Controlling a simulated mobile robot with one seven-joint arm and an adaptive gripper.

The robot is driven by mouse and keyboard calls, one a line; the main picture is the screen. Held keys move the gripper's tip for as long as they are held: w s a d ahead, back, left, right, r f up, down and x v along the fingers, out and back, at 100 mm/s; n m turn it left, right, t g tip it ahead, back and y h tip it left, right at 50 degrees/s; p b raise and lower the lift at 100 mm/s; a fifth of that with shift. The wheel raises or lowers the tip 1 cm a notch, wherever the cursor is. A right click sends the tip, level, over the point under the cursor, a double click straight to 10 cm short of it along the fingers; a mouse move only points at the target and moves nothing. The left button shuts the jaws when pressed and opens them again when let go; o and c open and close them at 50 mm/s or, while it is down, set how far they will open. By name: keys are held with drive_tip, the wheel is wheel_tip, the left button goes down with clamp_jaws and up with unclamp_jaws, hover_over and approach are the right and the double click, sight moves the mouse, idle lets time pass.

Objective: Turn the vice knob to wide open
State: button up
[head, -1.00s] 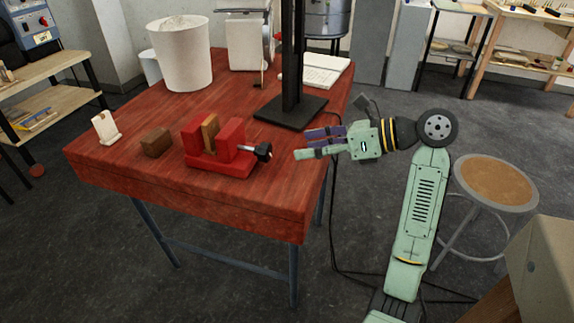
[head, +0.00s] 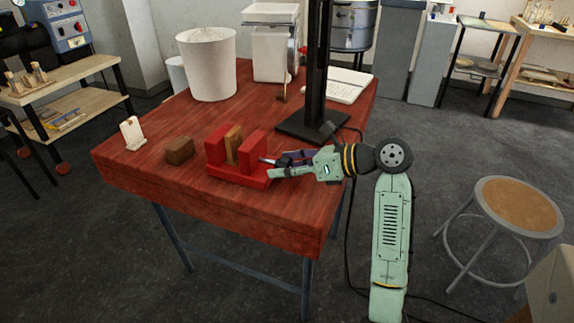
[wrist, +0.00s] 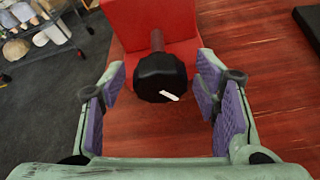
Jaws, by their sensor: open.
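The red vice (head: 237,176) stands on the red wooden table with a brown wooden piece (head: 233,144) between its jaws. In the wrist view the black vice knob (wrist: 161,79) sticks out from the red vice body (wrist: 160,25) on a short shaft and carries a white mark. My gripper (head: 271,168) is at the right end of the vice in the head view. Its purple-padded fingers (wrist: 162,88) are open, one on each side of the knob, with gaps between pads and knob. In the head view the gripper hides the knob.
A small brown block (head: 179,150) and a white card holder (head: 133,133) stand left of the vice. A black post base (head: 300,128) stands behind my gripper. A white bucket (head: 208,65) is farther back. The table front (head: 210,205) is clear.

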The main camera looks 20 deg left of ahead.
drive_tip(key=shift+c, duration=0.2)
drive_tip(key=c, duration=1.1)
drive_tip(key=shift+c, duration=0.2)
drive_tip(key=shift+r+p, duration=0.15)
drive_tip(key=shift+p, duration=0.2)
drive_tip(key=shift+n+t+p, duration=0.4)
drive_tip(key=shift+n+p, duration=0.1)
drive_tip(key=shift+p, duration=0.1)
drive_tip(key=shift+n+t+p, duration=0.7)
drive_tip(key=shift+n+p, duration=0.4)
drive_tip(key=shift+p, duration=0.15)
drive_tip(key=n+t+p, duration=0.1)
drive_tip(key=n, duration=0.1)
drive_tip(key=shift+n+t, duration=0.4)
drive_tip(key=shift+f+n+t+y, duration=0.2)
drive_tip(key=shift+n+t+y, duration=0.15)
drive_tip(key=shift+n, duration=0.35)
